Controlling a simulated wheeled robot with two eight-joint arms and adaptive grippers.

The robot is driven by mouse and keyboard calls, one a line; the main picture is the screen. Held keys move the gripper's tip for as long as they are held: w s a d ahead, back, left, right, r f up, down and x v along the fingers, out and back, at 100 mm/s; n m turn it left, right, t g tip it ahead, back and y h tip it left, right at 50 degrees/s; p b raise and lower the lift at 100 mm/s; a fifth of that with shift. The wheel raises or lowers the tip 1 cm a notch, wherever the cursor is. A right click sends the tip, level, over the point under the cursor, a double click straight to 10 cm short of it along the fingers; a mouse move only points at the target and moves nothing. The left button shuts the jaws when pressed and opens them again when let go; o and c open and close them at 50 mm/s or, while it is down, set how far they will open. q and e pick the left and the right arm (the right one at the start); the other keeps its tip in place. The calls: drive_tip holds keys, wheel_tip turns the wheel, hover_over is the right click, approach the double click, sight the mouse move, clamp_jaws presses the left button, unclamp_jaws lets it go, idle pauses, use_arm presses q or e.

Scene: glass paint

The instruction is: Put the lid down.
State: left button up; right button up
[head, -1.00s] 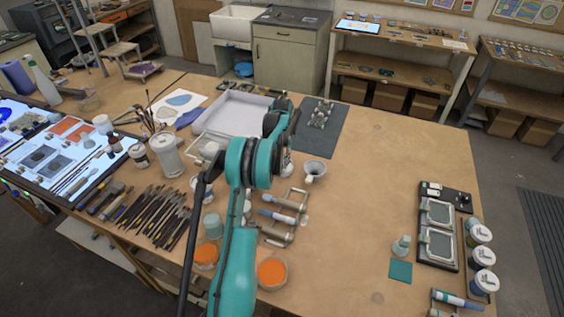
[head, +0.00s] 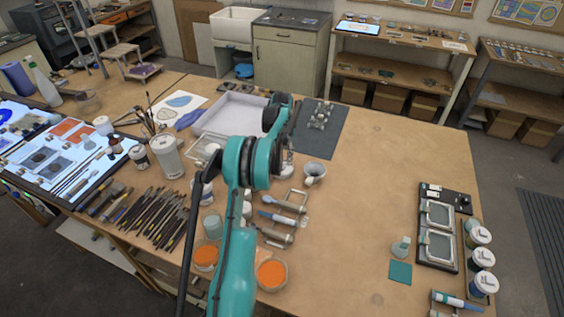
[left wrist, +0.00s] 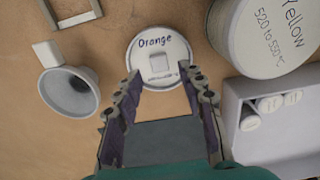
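I see no finger closed on the knob. In the head view my teal left arm reaches over the table and hides its gripper; a white piece of what may be the lid (head: 287,172) shows beside it. My right gripper is not in view.
A grey-white cup (head: 314,172), also in the left wrist view (left wrist: 69,92), stands close beside the lid. A large jar marked "Yellow" (left wrist: 272,35) is on its other side. A white tray (head: 228,110) lies beyond. The table's right middle is clear.

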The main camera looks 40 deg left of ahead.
sight(282, 166)
use_arm(q)
wheel_tip(282, 166, up, 9)
drive_tip(key=s+d+r+m+t, duration=0.1)
drive_tip(key=s+d+r, duration=0.25)
drive_tip(key=d, duration=0.35)
drive_tip(key=s+d+r+t+y, duration=0.1)
drive_tip(key=s+d+r, duration=0.1)
drive_tip(key=d+r, duration=0.35)
drive_tip(key=s+d+r+m+t, duration=0.1)
drive_tip(key=s+d+r, duration=0.2)
drive_tip(key=d, duration=0.5)
drive_tip(key=s+d+f+t, duration=0.2)
drive_tip(key=s+d+f, duration=0.1)
drive_tip(key=s+d, duration=0.4)
drive_tip(key=s+d+f+m+t+h, duration=0.1)
drive_tip(key=s+d+f+t, duration=0.1)
drive_tip(key=s+d, duration=0.5)
drive_tip(key=s+f, duration=0.1)
drive_tip(key=s, duration=0.4)
drive_tip(key=shift+d+m+p, duration=0.3)
drive_tip(key=shift+p, duration=0.1)
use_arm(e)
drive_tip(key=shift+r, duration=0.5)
use_arm(q)
drive_tip(key=shift+f, duration=0.1)
wheel_tip(282, 166, down, 14)
drive_tip(key=b, duration=1.4)
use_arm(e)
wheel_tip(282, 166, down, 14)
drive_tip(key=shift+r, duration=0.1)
